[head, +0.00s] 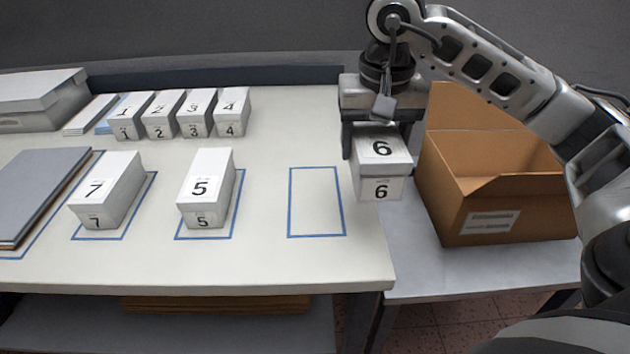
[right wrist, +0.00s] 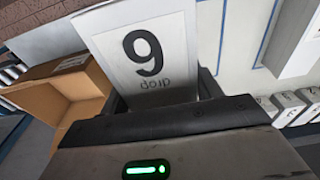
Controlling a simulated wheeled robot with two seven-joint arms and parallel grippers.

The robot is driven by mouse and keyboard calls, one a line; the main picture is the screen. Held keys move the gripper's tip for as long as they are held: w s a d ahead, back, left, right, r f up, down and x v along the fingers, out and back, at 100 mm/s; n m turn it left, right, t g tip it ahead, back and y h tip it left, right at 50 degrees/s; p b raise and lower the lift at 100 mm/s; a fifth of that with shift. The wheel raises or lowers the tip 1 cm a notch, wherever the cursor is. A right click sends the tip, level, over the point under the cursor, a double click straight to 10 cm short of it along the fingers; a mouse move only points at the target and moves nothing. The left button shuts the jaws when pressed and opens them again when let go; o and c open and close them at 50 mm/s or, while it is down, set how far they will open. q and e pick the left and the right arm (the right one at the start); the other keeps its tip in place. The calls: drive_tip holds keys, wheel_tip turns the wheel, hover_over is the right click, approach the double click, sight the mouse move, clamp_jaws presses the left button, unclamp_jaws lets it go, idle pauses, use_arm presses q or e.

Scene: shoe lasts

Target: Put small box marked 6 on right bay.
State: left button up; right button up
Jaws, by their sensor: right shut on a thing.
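The small white box marked 6 (head: 381,188) is held in my right gripper (head: 380,135) near the right end of the white table. Its 6 shows upright in the head view. In the right wrist view the box (right wrist: 150,55) sits between the fingers, with its digit upside down. The right bay, an empty blue outline (head: 317,202), lies on the table just left of the held box. Whether the box clears the surface by much is hard to tell. My left gripper is not in view.
Box 5 (head: 206,189) and box 7 (head: 107,190) stand in blue outlines to the left. Small boxes 1 to 4 (head: 198,113) stand in a row at the back. An open cardboard box (head: 500,190) is on a lower grey surface at the right. A grey folder (head: 38,190) lies far left.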

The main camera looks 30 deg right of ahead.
drive_tip(key=w+a+f, duration=0.1)
drive_tip(key=w+f, duration=0.1)
drive_tip(key=w, duration=0.1)
drive_tip(key=w+a+f+p, duration=0.1)
drive_tip(key=w+f, duration=0.2)
drive_tip(key=w+a+f, duration=0.2)
drive_tip(key=w+f, duration=0.1)
drive_tip(key=shift+w, duration=0.25)
wheel_tip(320, 180, down, 3)
drive_tip(key=shift+w+f+p, duration=0.1)
drive_tip(key=shift+w+p, duration=0.05)
drive_tip(key=shift+p, duration=0.5)
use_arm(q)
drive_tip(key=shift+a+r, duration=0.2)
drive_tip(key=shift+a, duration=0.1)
use_arm(e)
drive_tip(key=shift+f, duration=0.1)
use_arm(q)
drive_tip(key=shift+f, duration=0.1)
use_arm(e)
drive_tip(key=shift+f, duration=0.1)
drive_tip(key=shift+f+b, duration=0.15)
drive_tip(key=shift+b, duration=0.15)
drive_tip(key=o, duration=1.1)
